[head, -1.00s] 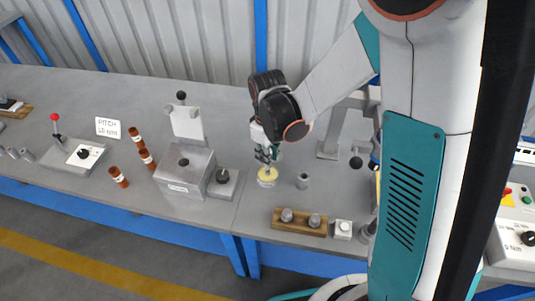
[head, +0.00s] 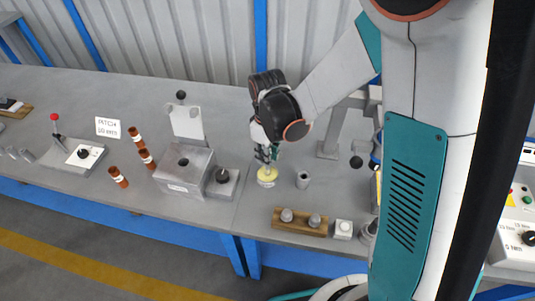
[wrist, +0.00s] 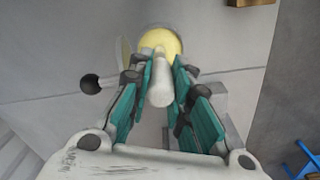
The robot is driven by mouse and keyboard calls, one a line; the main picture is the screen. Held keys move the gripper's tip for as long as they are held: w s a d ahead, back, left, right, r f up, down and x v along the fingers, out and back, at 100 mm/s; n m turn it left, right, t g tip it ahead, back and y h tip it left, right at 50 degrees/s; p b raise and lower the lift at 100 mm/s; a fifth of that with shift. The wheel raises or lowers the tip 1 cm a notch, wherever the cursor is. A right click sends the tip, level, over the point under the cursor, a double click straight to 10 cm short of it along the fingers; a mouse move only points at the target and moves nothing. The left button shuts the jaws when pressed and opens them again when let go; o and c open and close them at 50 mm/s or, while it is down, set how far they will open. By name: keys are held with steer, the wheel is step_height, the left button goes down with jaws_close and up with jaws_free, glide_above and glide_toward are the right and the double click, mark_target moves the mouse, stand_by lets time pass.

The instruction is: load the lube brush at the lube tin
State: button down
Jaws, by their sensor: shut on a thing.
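The lube tin (head: 267,177) is a low round tin with pale yellow contents, on the grey bench below my gripper. In the wrist view the yellow surface (wrist: 161,41) lies just beyond the fingertips. My gripper (head: 267,155) is over the tin, its teal-padded fingers shut on a pale, whitish rod, the lube brush (wrist: 160,85). The brush points down at the tin, and its far end overlaps the yellow. I cannot tell how deep the tip sits. In the head view the brush is mostly hidden by the fingers.
A metal block fixture (head: 184,172) and brown cylinders (head: 118,177) stand to the left.

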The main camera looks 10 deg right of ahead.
stand_by(0.3)
steer(key=shift+r+p, duration=2.4)
steer(key=shift+r, duration=1.1)
